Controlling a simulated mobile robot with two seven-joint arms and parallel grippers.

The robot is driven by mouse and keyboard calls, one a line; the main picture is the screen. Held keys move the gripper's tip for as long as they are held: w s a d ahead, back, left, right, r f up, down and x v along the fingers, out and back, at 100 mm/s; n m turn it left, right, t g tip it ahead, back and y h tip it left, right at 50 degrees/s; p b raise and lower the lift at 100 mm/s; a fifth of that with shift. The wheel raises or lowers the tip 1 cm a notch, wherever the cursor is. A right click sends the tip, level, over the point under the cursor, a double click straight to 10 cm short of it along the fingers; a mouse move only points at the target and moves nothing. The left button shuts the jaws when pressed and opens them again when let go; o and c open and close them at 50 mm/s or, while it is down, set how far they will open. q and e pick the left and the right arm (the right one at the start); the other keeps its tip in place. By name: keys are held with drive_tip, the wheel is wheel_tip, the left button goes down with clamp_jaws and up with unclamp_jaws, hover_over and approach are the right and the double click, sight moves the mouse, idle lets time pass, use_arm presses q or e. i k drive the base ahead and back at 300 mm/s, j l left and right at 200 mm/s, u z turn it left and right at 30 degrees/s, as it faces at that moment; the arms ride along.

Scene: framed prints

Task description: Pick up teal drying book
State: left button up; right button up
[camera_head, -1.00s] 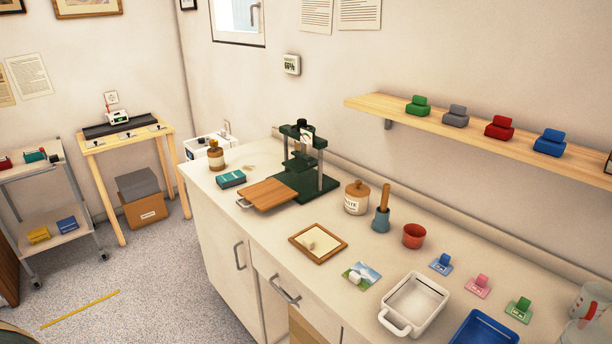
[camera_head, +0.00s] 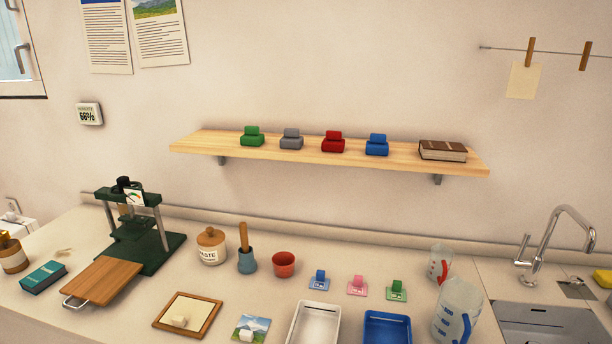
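A teal book (camera_head: 44,277) lies flat on the counter at the far left. It is just left of the wooden board (camera_head: 103,281) of the dark green press (camera_head: 137,232). A brown book (camera_head: 442,151) lies on the wall shelf at its right end. Neither of my grippers shows in the head view.
The counter holds a paste jar (camera_head: 211,246), a red cup (camera_head: 284,264), a framed panel (camera_head: 188,314), a white tray (camera_head: 314,327), a blue tray (camera_head: 387,329) and measuring jugs (camera_head: 457,312). A sink (camera_head: 549,326) is at the right. The wooden shelf (camera_head: 315,153) overhangs the back.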

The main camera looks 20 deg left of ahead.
sight(37, 282)
drive_tip(key=j+z, duration=0.25)
drive_tip(key=k+j+z, duration=0.25)
drive_tip(key=j, duration=0.15)
drive_tip(key=j+z, duration=0.2)
drive_tip(key=k+j+z, duration=0.15)
drive_tip(key=j, duration=0.2)
drive_tip(key=k+j+z, duration=0.2)
drive_tip(key=j, duration=0.15)
drive_tip(key=k+j+z, duration=0.15)
drive_tip(key=j, duration=0.2)
drive_tip(key=k+j+z, duration=0.1)
drive_tip(key=k+j, duration=0.2)
drive_tip(key=j, duration=0.15)
drive_tip(key=k+j, duration=0.35)
drive_tip(key=j+z, duration=0.05)
